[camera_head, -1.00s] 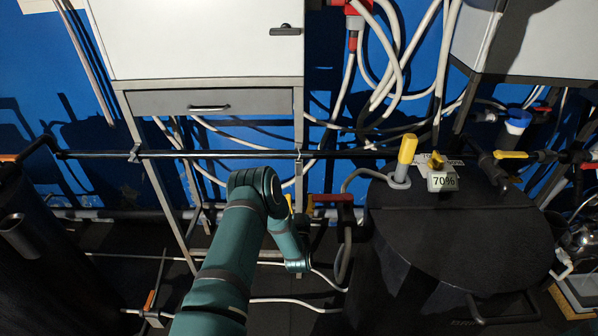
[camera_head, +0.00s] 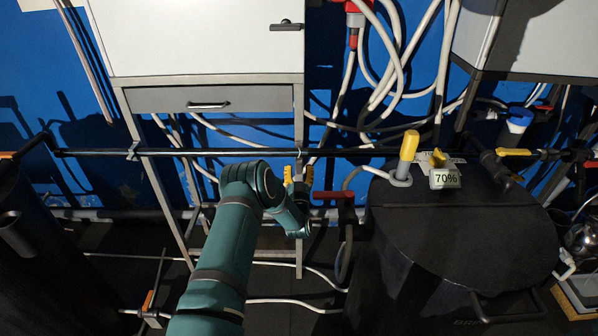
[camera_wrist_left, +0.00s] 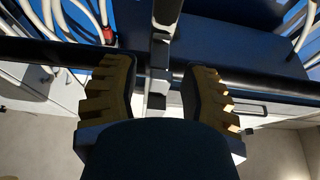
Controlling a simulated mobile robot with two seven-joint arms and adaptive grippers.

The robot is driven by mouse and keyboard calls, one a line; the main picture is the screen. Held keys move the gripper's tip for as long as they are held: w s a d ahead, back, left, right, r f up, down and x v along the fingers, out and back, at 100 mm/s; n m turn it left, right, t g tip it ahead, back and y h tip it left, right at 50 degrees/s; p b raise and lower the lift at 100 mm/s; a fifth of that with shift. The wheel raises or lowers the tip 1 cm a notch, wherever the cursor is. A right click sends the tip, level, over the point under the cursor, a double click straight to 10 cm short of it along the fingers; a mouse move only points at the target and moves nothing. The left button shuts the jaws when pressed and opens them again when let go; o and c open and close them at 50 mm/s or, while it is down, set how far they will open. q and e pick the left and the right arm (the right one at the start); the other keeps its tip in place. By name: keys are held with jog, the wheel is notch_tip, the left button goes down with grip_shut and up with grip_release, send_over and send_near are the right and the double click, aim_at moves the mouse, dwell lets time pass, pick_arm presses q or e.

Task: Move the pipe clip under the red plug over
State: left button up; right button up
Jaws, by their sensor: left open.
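A black horizontal pipe (camera_head: 230,153) runs across the head view. A small metallic pipe clip (camera_head: 300,153) sits on it at the cabinet stand's right leg, below and left of the red plug (camera_head: 353,40). My left gripper (camera_head: 298,174) is open just below that clip, its yellow fingertips apart. In the left wrist view, the open gripper (camera_wrist_left: 160,92) has one finger each side of a silvery clip (camera_wrist_left: 157,95) on the dark pipe (camera_wrist_left: 262,82). I cannot tell whether the fingers touch it. The red plug (camera_wrist_left: 107,34) shows at upper left there. My right gripper is not in view.
Another clip (camera_head: 133,152) holds the pipe at the stand's left leg. A red-handled valve (camera_head: 334,195) stands close right of my gripper. A black tank (camera_head: 455,240) with a 70% label is at right. White hoses (camera_head: 395,60) hang behind the pipe.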

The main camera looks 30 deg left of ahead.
pick_arm(q)
grip_shut()
jog(key=shift+r, duration=0.1)
